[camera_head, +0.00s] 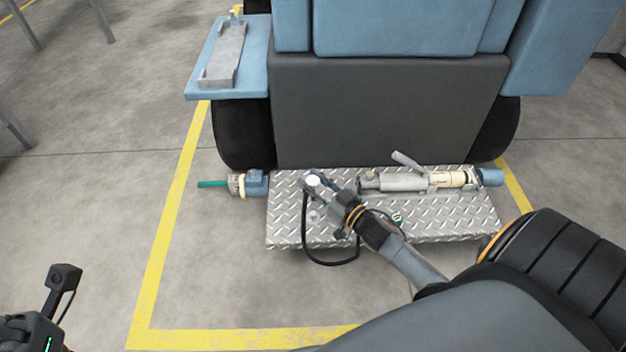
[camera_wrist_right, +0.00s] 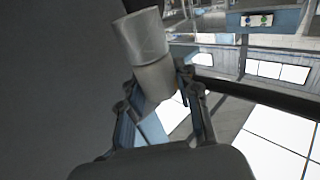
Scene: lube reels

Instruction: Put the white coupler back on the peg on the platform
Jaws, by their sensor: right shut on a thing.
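My right gripper (camera_head: 317,183) is shut on the white coupler (camera_head: 313,179) above the left half of the diamond-plate platform (camera_head: 460,224). In the right wrist view the coupler (camera_wrist_right: 142,36) is a pale, two-part cylinder sticking out past the fingers (camera_wrist_right: 158,100). A small pale fitting (camera_head: 314,216) shows on the platform just below the gripper; I cannot tell whether it is the peg. Part of my left arm's end shows at the bottom left, with its fingers out of frame.
A grey and cream tool (camera_head: 405,182) lies along the platform's back right. A blue fitting with a teal rod (camera_head: 212,184) juts out at the left edge. A small green part (camera_head: 397,217) sits near my forearm. A dark cabinet wall (camera_head: 385,110) rises behind.

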